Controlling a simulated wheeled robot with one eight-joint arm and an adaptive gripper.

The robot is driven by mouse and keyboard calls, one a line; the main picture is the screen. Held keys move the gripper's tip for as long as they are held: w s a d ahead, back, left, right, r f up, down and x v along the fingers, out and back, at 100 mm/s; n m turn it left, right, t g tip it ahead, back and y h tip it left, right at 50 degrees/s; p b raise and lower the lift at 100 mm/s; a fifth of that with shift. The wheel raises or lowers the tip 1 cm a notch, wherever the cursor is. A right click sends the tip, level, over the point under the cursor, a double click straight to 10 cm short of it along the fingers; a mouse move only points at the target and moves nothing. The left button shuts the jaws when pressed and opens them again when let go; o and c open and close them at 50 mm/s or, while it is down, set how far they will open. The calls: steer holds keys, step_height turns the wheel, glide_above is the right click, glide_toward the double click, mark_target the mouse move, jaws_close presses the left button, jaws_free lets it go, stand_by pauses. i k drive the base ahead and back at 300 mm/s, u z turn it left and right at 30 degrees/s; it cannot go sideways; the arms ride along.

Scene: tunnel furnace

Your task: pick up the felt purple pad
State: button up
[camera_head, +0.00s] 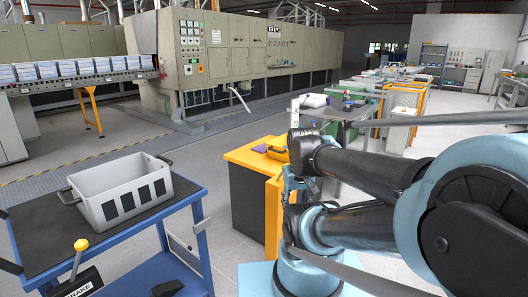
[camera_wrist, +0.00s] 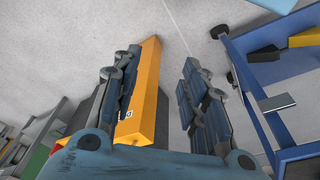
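The purple pad (camera_head: 262,148) appears as a small flat purple patch on the orange top of a dark cabinet (camera_head: 243,155), at the middle of the head view. I cannot make out the pad in the wrist view. My gripper (camera_wrist: 159,78) is open and empty in the wrist view, fingers apart, with grey floor and the cabinet's orange edge (camera_wrist: 147,95) behind them. In the head view my gripper hangs at the cabinet's right side, right of the pad and apart from it; my arm partly hides it.
A blue cart (camera_head: 60,225) with a grey crate (camera_head: 122,190) stands at the left. A long furnace (camera_head: 230,50) with a loaded conveyor (camera_head: 75,75) runs along the back. Workbenches (camera_head: 340,112) stand behind my arm. Floor is clear between cart and cabinet.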

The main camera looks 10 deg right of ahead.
mark_target(262, 148)
steer(key=z, duration=2.05)
steer(key=i, duration=2.45)
steer(key=u, duration=1.65)
